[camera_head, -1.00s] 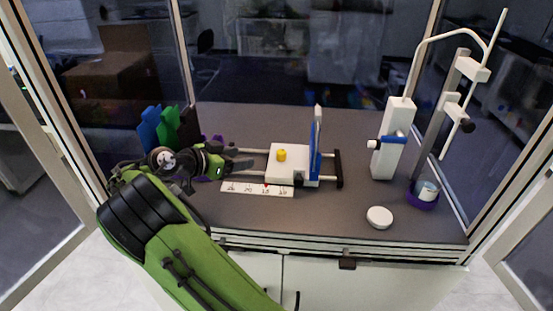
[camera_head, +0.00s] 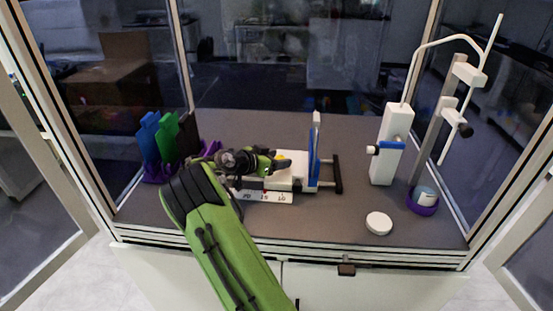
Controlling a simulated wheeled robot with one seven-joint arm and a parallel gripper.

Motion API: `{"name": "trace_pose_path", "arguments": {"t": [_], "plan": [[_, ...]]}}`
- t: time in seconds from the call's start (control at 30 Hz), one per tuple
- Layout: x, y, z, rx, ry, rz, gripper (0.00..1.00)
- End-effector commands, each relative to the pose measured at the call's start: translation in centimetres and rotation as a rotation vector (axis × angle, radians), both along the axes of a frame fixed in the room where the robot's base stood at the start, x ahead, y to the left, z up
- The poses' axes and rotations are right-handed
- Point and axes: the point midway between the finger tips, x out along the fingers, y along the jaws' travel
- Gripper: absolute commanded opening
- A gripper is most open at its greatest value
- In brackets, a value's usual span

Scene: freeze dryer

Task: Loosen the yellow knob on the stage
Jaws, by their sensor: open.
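The yellow knob (camera_head: 281,156) sits on top of the white stage (camera_head: 298,168). Only a small part of the knob shows behind my gripper. The stage rides on two rails, with an upright blue and white plate (camera_head: 314,160) at its right side. My gripper (camera_head: 285,163) is open and points right, with its fingers over the left part of the stage at the knob. Whether the fingers touch the knob or straddle it is hidden. A white scale strip (camera_head: 277,197) with numbers lies in front of the stage, partly covered by my arm.
Blue and green upright plates (camera_head: 166,139) stand in a purple holder at the left. A white block with a blue clamp (camera_head: 391,146) and a stand with a purple base (camera_head: 422,207) are at the right. A white round lid (camera_head: 379,223) lies in front. Glass walls enclose the bench.

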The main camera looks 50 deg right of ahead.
Motion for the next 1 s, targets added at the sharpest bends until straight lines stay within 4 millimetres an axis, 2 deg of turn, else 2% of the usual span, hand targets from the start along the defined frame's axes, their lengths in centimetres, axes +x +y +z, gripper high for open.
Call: {"name": "trace_pose_path", "arguments": {"t": [0.13, 0.5, 0.77, 1.0], "plan": [[0.00, 0.03, 0.01, 0.000, 0.000, 0.000, 0.57], [-0.01, 0.05, 0.03, 0.000, 0.000, 0.000, 0.03], [-0.14, 0.05, -0.16, 0.000, -0.001, 0.036, 0.03], [-0.43, 0.00, -0.43, -0.001, -0.005, 0.171, 0.03]]}}
